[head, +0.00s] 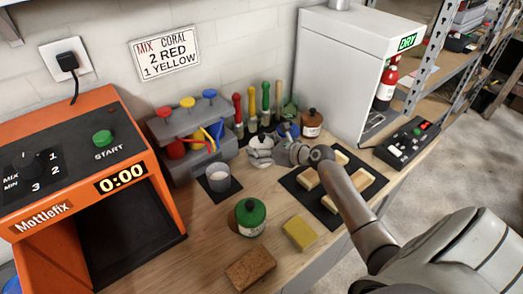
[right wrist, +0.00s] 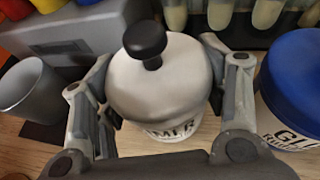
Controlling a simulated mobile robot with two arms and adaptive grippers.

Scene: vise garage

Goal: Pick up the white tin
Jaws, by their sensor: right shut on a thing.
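The white tin (right wrist: 160,85) has a domed lid with a black knob and a label with dark letters. It fills the middle of the right wrist view. My right gripper (right wrist: 163,108) has one finger on each side of the tin and is shut on it. My left gripper is not in view.
A blue-lidded tin (right wrist: 296,80) stands close on the right, and a grey cup (head: 217,177) on the left. A green tin (head: 250,215), yellow sponge (head: 300,233) and brown block (head: 250,269) lie in front. Behind stand brushes (head: 252,103) and a brown tin (head: 311,123).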

